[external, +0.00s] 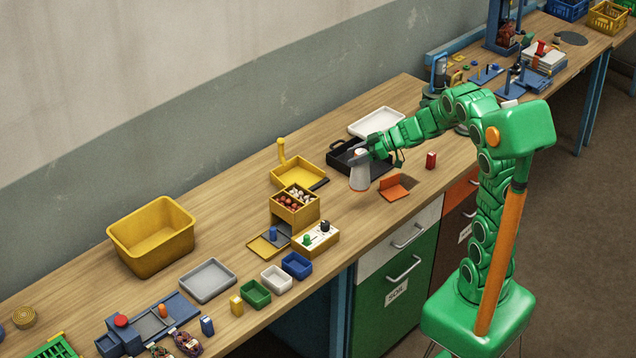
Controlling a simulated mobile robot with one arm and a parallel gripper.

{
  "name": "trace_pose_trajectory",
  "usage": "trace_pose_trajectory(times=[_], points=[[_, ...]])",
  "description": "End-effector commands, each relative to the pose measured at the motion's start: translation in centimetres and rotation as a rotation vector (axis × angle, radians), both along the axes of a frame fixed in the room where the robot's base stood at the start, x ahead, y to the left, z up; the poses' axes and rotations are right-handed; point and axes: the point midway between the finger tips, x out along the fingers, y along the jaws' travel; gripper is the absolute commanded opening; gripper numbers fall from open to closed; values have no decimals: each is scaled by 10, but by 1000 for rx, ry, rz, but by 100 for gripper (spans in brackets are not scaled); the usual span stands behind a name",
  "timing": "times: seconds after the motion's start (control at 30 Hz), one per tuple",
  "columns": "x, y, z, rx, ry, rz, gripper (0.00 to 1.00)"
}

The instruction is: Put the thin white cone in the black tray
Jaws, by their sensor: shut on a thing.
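My gripper (361,152) is shut on the white cone (359,177), near its narrow top. The cone is upright, wider toward the bottom, with a reddish-brown lower edge. It shows just in front of the black tray (333,167), overlapping it in the picture. I cannot tell whether its base touches the table. The black tray lies on the wooden bench behind the gripper, and my gripper and the cone hide part of it.
A white tray (388,113) lies behind the black tray. A yellow tray (281,177) with an upright yellow post is to its left. An orange angled piece (394,188) and a red block (431,160) are close by on the right. A yellow box (295,211) stands further left.

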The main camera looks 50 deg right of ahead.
Motion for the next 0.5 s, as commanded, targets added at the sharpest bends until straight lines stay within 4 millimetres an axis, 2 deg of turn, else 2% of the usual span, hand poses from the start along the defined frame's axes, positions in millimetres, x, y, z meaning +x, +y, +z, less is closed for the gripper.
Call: trace_pose_trajectory(times=[0.1,0.5], points=[[14,-29,7,-6,-10,-28,2],[42,-116,24,-6,-13,-74,2]])
